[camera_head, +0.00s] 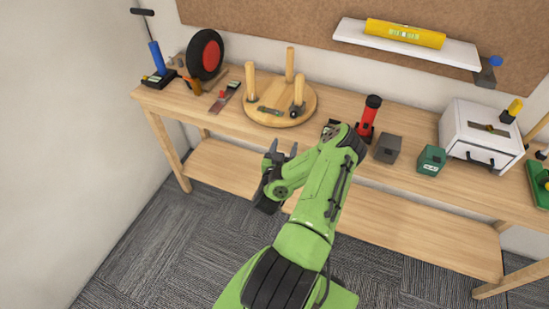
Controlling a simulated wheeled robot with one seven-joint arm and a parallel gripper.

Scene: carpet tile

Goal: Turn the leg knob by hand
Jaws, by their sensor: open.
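An upturned round wooden stool (268,118) lies on the workbench with its legs pointing up. Two tall legs (290,65) stand at its back and left. A shorter light post (299,90) stands at its front right, with a dark knob-like part (296,110) at its foot. A small grey flat piece (270,111) lies on the stool's face. My gripper (283,149) is open and empty, just in front of the bench's front edge and below the stool in the picture. It is apart from the stool and the knob. The knob's details are too small to tell.
On the bench, a black wheel (206,54) and a blue-handled pump (157,60) stand left. A red-and-black bottle-like item (368,117), grey block (387,149), green box (431,160) and white cabinet (482,133) stand right. A wall shelf (450,51) holds a yellow level (404,33).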

